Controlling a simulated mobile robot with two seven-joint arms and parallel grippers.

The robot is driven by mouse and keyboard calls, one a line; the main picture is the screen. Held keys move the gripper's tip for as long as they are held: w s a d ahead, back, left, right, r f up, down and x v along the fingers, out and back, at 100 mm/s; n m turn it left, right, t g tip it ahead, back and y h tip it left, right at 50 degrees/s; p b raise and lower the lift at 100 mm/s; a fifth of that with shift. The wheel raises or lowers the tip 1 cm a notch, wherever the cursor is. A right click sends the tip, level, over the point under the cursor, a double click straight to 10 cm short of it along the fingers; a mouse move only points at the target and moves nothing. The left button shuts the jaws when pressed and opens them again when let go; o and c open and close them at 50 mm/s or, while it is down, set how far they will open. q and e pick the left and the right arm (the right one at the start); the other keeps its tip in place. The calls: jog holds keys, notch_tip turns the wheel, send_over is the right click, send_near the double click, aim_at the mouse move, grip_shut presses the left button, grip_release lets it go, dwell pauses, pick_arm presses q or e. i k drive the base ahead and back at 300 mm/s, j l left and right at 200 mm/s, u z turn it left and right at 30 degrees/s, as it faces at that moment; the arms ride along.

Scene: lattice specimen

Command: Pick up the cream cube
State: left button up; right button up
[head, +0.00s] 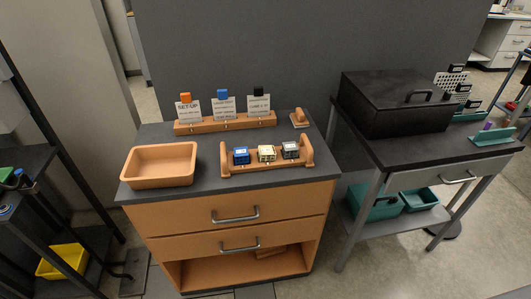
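The cream cube (266,153) sits in the middle of an orange-brown holder (240,168) with raised ends, on the dark top of a wooden drawer cabinet. A blue cube (241,156) is to its left and a dark grey cube (290,150) to its right, with small gaps between them. Neither of my grippers shows in the head view.
An empty orange tray (160,183) stands on the left of the cabinet top. Behind the cubes is a rack (226,124) with several printed cards. A small orange-brown block (299,119) is at the back right. A black lidded box (395,103) stands on the table at right.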

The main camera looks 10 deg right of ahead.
aim_at(267, 154)
jog(key=i+j, duration=0.15)
jog(key=j, duration=0.2)
jog(key=i+j, duration=0.15)
jog(key=j, duration=0.2)
jog(key=i+j, duration=0.1)
jog(key=j, duration=0.25)
jog(key=i+j, duration=0.15)
jog(key=j, duration=0.2)
jog(key=i+j, duration=0.15)
jog(key=j, duration=0.2)
jog(key=z, duration=2.25)
